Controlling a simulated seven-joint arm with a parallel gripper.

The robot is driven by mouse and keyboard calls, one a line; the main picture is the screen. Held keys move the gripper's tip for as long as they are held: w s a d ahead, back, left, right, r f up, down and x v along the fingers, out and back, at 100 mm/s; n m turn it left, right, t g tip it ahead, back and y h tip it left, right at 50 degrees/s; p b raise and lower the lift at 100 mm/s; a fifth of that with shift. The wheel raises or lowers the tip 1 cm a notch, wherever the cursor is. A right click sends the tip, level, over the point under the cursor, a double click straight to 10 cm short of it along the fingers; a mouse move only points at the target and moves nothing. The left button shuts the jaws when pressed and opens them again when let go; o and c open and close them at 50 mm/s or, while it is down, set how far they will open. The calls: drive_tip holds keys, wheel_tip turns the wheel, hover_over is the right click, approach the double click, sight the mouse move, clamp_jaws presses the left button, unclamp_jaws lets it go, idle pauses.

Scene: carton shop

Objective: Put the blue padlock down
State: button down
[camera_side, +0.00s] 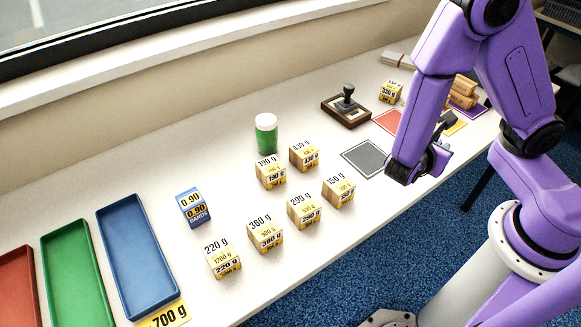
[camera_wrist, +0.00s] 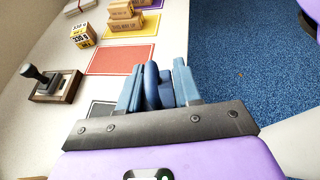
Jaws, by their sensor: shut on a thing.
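My gripper (camera_wrist: 158,80) is shut on a blue padlock (camera_wrist: 152,85), which shows as a rounded blue shape between its two blue-grey fingers in the wrist view. The fingers hide much of the padlock. In the side view my gripper (camera_side: 440,150) is at the table's front edge, just right of a dark grey square mat (camera_side: 366,158). The padlock cannot be made out clearly there. In the wrist view a red mat (camera_wrist: 121,60) lies beyond the fingertips. I cannot tell how high the padlock is held.
A stamp on a wooden base (camera_side: 346,108) stands behind the mats. Tan boxes (camera_wrist: 124,18) are on the yellow mat (camera_wrist: 136,31). Several weight-marked cubes (camera_side: 304,210), a green jar (camera_side: 266,135) and a blue tray (camera_side: 138,250) are to the left. Blue floor (camera_wrist: 250,70) lies past the edge.

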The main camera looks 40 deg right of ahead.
drive_tip(key=w+a+r+n+t+y, duration=0.1)
drive_tip(key=w+a+n+t+y, duration=0.4)
drive_tip(key=w+a+n+y, duration=0.7)
drive_tip(key=w+a+r+n+t+y, duration=0.1)
drive_tip(key=w+a+n+t, duration=0.45)
drive_tip(key=a, duration=1.35)
drive_tip(key=m, duration=0.2)
hover_over(215, 174)
drive_tip(key=s, duration=0.1)
drive_tip(key=f, duration=0.8)
drive_tip(key=shift+d+f, duration=0.25)
drive_tip(key=shift+f, duration=0.15)
drive_tip(key=shift+w+a+f, duration=0.25)
drive_tip(key=shift+w+f, duration=0.15)
drive_tip(key=shift+f, duration=0.2)
drive_tip(key=shift+w+f, duration=0.1)
drive_tip(key=shift+f, duration=1.5)
drive_tip(key=shift+f, duration=0.1)
drive_tip(key=c, duration=0.8)
unclamp_jaws()
drive_tip(key=shift+f, duration=0.1)
